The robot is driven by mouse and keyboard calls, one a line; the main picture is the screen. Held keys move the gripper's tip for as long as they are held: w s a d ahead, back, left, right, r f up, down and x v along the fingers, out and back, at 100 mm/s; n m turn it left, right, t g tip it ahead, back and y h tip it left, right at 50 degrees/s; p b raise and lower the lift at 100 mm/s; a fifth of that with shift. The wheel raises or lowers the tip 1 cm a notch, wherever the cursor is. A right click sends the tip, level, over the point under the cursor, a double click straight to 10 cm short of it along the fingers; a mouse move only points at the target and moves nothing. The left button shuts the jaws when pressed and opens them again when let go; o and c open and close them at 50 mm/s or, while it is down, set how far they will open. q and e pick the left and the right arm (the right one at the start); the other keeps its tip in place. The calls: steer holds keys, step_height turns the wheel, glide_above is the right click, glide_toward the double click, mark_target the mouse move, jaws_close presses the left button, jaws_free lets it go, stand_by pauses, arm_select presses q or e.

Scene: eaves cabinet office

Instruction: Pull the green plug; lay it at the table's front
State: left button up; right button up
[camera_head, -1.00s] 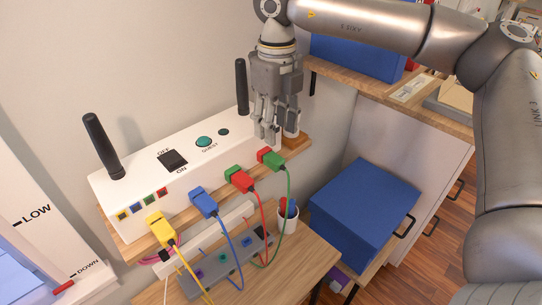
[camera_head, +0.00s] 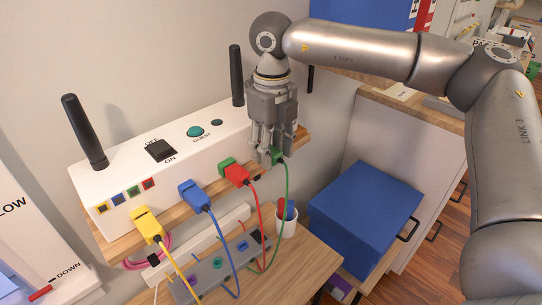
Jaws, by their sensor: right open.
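The wooden table (camera_head: 309,265) is below. My left gripper is not in view.
Two black antennas stand on the box, one (camera_head: 238,76) close to my right gripper. A blue box (camera_head: 365,213) stands at the right. The table beside the cup looks bare.

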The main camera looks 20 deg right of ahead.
steer(key=shift+c, duration=0.5)
steer(key=shift+s, duration=0.1)
steer(key=c, duration=0.5)
jaws_close()
steer(key=shift+s+f, duration=0.1)
steer(key=shift+s, duration=0.05)
steer(key=shift+s, duration=0.1)
steer(key=shift+s+d, duration=0.1)
steer(key=shift+s+d+b, duration=0.2)
steer(key=shift+s+b, duration=0.3)
steer(key=shift+b, duration=0.1)
steer(key=shift+s+d+b, duration=0.2)
steer(key=shift+s+b, duration=0.05)
steer(key=shift+s, duration=0.25)
steer(key=shift+s+d+b, duration=0.15)
steer(key=shift+s+b, duration=0.1)
steer(key=shift+s, duration=0.25)
